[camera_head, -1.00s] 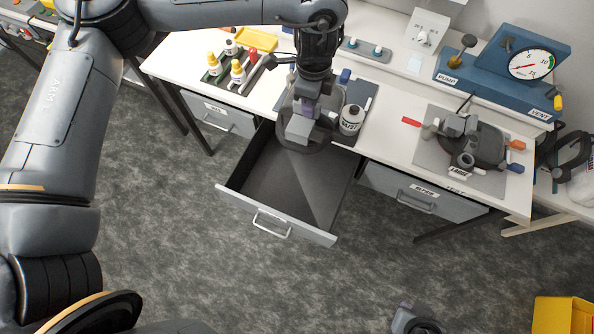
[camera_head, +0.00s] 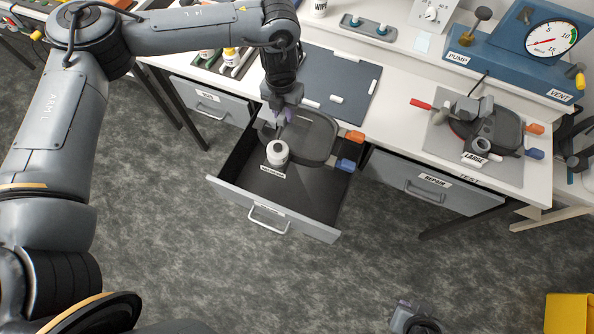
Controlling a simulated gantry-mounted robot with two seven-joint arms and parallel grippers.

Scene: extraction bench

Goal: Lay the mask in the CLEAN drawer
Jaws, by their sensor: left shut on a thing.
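The mask (camera_head: 312,138) is dark grey, with a pale canister (camera_head: 277,153) and orange and blue tabs. My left gripper (camera_head: 284,115) is shut on its back edge and holds it over the open drawer (camera_head: 222,188) in the head view. The tabs reach across the line of the drawer's right side. I cannot tell the mask's height above the drawer floor. The drawer's front label is too small to read, so I cannot confirm CLEAN. What appears to be my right gripper (camera_head: 412,322) is partly cut off at the bottom edge, its jaws unclear.
A second mask (camera_head: 480,130) lies on a grey mat on the right, by a tag reading LARGE. The dark mat (camera_head: 340,75) behind the drawer holds small white pieces. Blue pump equipment (camera_head: 500,55) stands at the back right. The REPAIR drawer (camera_head: 425,185) and a left drawer (camera_head: 210,103) are closed.

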